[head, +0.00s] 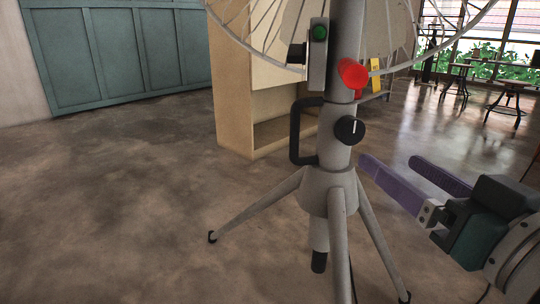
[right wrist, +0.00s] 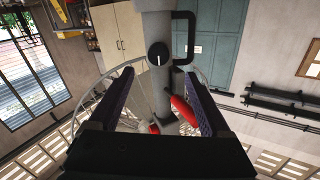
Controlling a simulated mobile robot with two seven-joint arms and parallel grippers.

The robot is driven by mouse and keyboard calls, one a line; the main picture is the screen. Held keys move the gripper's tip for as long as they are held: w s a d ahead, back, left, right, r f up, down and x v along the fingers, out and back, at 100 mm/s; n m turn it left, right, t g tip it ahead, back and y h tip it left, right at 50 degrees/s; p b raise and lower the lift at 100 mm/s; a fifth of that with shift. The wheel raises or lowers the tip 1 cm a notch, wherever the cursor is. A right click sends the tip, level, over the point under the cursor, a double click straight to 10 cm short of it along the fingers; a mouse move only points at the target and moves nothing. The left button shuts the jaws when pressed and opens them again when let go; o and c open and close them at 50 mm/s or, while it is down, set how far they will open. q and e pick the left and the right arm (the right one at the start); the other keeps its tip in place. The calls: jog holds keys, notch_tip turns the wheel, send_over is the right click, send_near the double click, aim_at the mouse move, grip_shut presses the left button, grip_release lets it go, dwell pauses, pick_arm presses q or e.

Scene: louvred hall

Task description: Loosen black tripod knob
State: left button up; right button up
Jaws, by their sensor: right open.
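The black tripod knob (head: 350,130) sits on the grey tripod column (head: 335,155), with a white upright line on its face. In the right wrist view the knob (right wrist: 158,55) shows between and beyond my fingers, with its white mark visible. My right gripper (head: 388,160) is open and empty, with purple fingers, to the lower right of the knob and apart from it. It also shows in the right wrist view (right wrist: 146,78). My left gripper is not in view.
A red knob (head: 353,75) sits above the black one. A grey box with a green button (head: 320,32) and a black handle (head: 295,130) are on the column's left. Splayed legs (head: 260,208) stand on open concrete floor. A wooden cabinet (head: 230,90) stands behind.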

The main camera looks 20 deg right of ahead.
aim_at(354, 132)
jog(key=w, duration=0.2)
jog(key=w+d, duration=0.1)
jog(key=w, duration=0.5)
jog(key=shift+w+d+r, duration=0.15)
jog(key=shift+r, duration=0.05)
jog(key=shift+w+d, duration=0.1)
jog(key=shift+w, duration=0.55)
jog(key=shift+c, duration=0.4)
grip_shut()
